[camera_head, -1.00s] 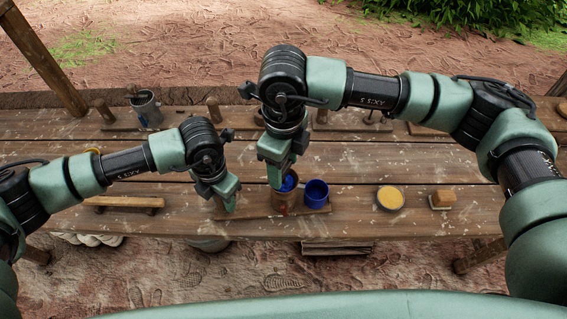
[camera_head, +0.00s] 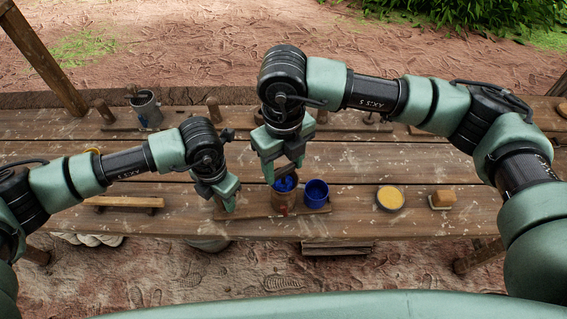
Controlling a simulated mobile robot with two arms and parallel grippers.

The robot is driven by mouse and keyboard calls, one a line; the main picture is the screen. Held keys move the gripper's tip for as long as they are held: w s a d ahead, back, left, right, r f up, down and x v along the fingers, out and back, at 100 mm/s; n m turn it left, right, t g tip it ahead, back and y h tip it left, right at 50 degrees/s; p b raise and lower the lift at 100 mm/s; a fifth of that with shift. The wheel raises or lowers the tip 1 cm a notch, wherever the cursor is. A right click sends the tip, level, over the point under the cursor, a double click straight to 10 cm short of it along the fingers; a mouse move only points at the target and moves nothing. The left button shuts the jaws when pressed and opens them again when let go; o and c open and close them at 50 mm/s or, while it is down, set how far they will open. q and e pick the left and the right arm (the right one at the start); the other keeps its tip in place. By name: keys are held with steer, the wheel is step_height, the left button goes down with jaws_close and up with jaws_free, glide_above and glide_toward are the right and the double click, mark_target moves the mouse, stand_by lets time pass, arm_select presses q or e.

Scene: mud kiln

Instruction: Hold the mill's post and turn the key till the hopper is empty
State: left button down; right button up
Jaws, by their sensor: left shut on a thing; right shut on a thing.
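The mill is a brown cylinder (camera_head: 284,199) on a wooden board (camera_head: 256,215) at the table's front edge. Blue stuff (camera_head: 286,183) shows in the open top of its hopper. My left gripper (camera_head: 229,206) is shut at the board's left end, on the post, which its fingers mostly hide. My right gripper (camera_head: 285,174) points down over the hopper and is shut on the key; the fingers hide the key. A blue cup (camera_head: 316,193) stands just right of the mill on the board.
A round dish of yellow stuff (camera_head: 390,198) and a tan block (camera_head: 442,199) lie to the right. A low wooden rack (camera_head: 124,202) lies to the left. A grey metal pot (camera_head: 146,109) and several wooden pegs stand at the back. The table between is mostly clear.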

mark_target(284, 168)
steer(key=o, duration=1.4)
step_height(284, 168, up, 12)
